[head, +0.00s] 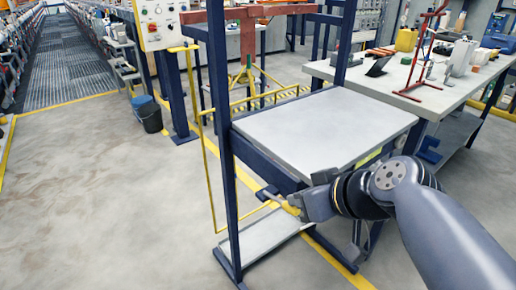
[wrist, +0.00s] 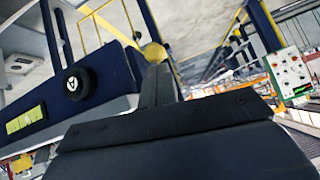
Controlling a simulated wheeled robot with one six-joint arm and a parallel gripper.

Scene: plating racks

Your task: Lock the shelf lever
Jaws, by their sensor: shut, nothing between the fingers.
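The shelf unit has a dark blue frame and a pale grey shelf top (head: 320,125). The shelf lever's yellow end (head: 289,208) shows low at the shelf's front edge, right by my fingertips. In the wrist view, a yellow ball knob (wrist: 153,51) shows just beyond the finger tips. My gripper (head: 303,204) reaches in from the right, below the shelf top. Its fingers are together and empty; they also show in the wrist view (wrist: 157,73). I cannot tell whether they touch the lever. The gripper hides part of the lever.
A black round knob (wrist: 77,83) and a yellow-green label (wrist: 25,120) sit on the blue beam. A lower shelf (head: 262,232) is beneath. A cluttered workbench (head: 440,90) stands behind right. A control panel (head: 158,22) is at upper left.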

